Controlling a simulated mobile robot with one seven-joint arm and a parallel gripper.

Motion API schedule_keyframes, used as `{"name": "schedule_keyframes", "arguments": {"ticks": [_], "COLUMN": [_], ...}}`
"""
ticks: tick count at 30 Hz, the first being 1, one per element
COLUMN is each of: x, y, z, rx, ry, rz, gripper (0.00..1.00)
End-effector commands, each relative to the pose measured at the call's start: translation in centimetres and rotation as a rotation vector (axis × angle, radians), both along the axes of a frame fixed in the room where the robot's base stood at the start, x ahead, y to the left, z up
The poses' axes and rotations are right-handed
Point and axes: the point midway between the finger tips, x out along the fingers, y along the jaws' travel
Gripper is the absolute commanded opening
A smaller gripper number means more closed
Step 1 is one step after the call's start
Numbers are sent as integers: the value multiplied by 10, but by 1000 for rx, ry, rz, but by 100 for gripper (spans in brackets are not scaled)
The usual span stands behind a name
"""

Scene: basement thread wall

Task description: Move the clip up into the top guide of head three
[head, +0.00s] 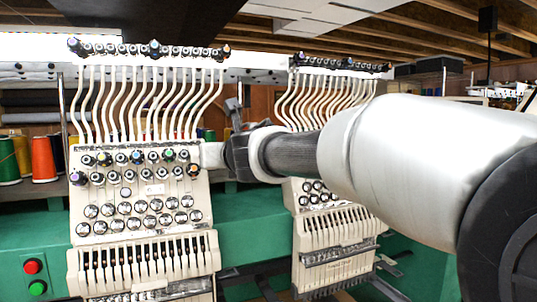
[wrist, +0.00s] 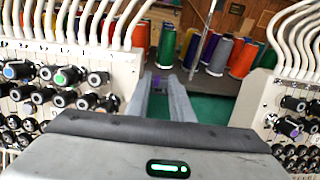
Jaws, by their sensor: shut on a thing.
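My gripper (wrist: 161,82) points into the gap between two embroidery heads in the wrist view. Its two grey fingers are shut on a small purple thing, the clip (wrist: 160,80), of which only a little shows at the tips. In the head view my gripper (head: 233,108) is beside the upper right edge of the left head (head: 150,185); the clip cannot be made out there. The right head (head: 335,245) is partly behind my arm. Dark top guides (head: 150,48) and (head: 340,64) sit on the rail above the white tubes. I see no head numbers.
White thread tubes (head: 135,100) run down to the knobs of each head. Thread cones (wrist: 217,55) stand behind the gap. A red and green button panel (head: 35,277) is at lower left. The gap between the heads is narrow.

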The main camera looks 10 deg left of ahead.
Motion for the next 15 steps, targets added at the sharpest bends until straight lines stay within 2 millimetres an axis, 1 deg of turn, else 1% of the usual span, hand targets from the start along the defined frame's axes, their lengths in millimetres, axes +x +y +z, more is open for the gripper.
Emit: {"name": "schedule_keyframes", "arguments": {"ticks": [10,11,12,14,15], "x": [0,0,-1,-1,-1], "y": [0,0,0,0,0], "z": [0,0,0,0,0], "rx": [0,0,0,0,0], "ry": [0,0,0,0,0], "rz": [0,0,0,0,0], "gripper": [0,24,31,41,42]}}
